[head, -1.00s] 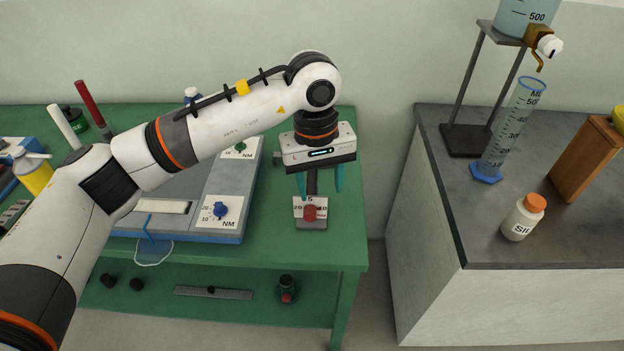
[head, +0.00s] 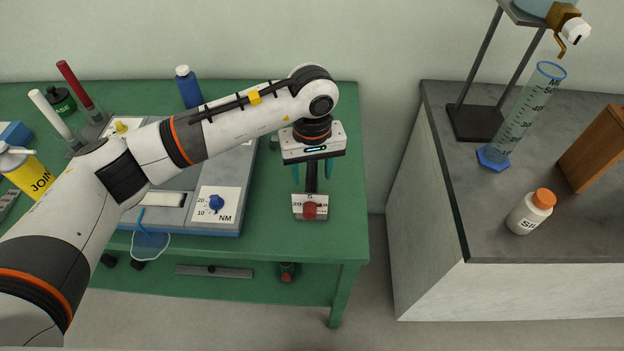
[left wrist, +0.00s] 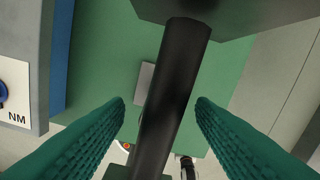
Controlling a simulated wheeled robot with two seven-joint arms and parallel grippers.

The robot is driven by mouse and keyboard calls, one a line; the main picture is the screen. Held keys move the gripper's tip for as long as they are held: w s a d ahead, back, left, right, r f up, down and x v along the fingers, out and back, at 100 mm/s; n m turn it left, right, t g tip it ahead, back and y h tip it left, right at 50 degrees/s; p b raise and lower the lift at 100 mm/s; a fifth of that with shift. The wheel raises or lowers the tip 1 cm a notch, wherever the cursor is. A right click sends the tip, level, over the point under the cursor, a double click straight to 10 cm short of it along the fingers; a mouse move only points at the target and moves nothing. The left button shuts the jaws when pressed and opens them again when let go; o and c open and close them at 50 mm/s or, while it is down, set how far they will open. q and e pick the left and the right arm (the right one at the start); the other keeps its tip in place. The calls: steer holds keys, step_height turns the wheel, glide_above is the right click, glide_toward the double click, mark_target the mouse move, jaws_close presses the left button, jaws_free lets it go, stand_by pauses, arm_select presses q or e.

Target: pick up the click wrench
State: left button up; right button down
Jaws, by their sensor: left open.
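What I take for the click wrench is a black round shaft (head: 311,178) by the right end of the green bench. Its lower end in the picture meets a small grey block with a white scale plate and red knob (head: 310,211). My left gripper (head: 313,185) is open, with its teal fingers on either side of the shaft. In the left wrist view the shaft (left wrist: 171,95) runs between the two ribbed fingers (left wrist: 160,101), with a visible gap on each side. The gripper's body hides part of the shaft in the head view. My right gripper is not in view.
A grey-blue device with an NM dial (head: 215,204) is left of the shaft. A blue bottle (head: 189,90) and yellow container (head: 22,172) stand on the bench (head: 345,220). A floor gap separates it from the grey counter (head: 455,205) holding a measuring cylinder (head: 520,118).

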arm_select(q)
steer(key=f, duration=0.1)
steer(key=f+p, duration=0.1)
steer(key=f, duration=0.1)
steer(key=shift+s+f, duration=0.2)
steer(key=shift+f, duration=0.1)
steer(key=shift+w+f, duration=0.1)
steer(key=shift+f, duration=0.3)
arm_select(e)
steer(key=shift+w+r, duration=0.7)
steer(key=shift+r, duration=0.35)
arm_select(q)
steer(key=shift+c, duration=0.3)
steer(key=shift+r, duration=0.1)
jaws_close()
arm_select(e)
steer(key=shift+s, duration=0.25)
